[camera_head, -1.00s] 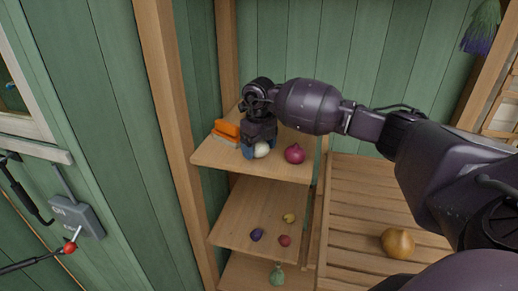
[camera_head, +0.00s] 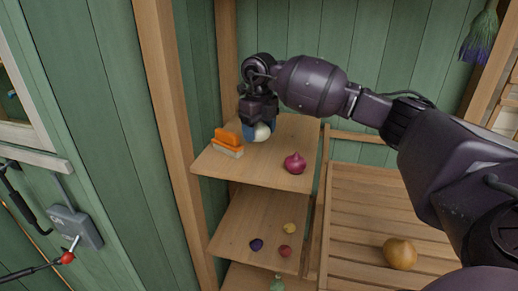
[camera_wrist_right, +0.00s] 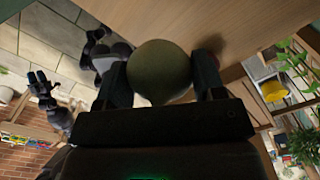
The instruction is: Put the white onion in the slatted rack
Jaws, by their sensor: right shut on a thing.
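The white onion (camera_head: 262,132) is between the fingers of my right gripper (camera_head: 260,128), over the back of the top wooden shelf. My right gripper is shut on it. In the right wrist view the onion (camera_wrist_right: 160,71) shows as a dark, shaded ball between the two fingers. The slatted rack (camera_head: 350,205) stands right of the shelves, lower than the gripper, with a yellow onion (camera_head: 399,253) on its slats.
A red onion (camera_head: 295,163) and an orange-topped block (camera_head: 228,141) sit on the top shelf (camera_head: 255,168). Several small bulbs lie on the shelf below. A wooden post and rail stand between shelves and rack. Much of the rack's visible surface is bare.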

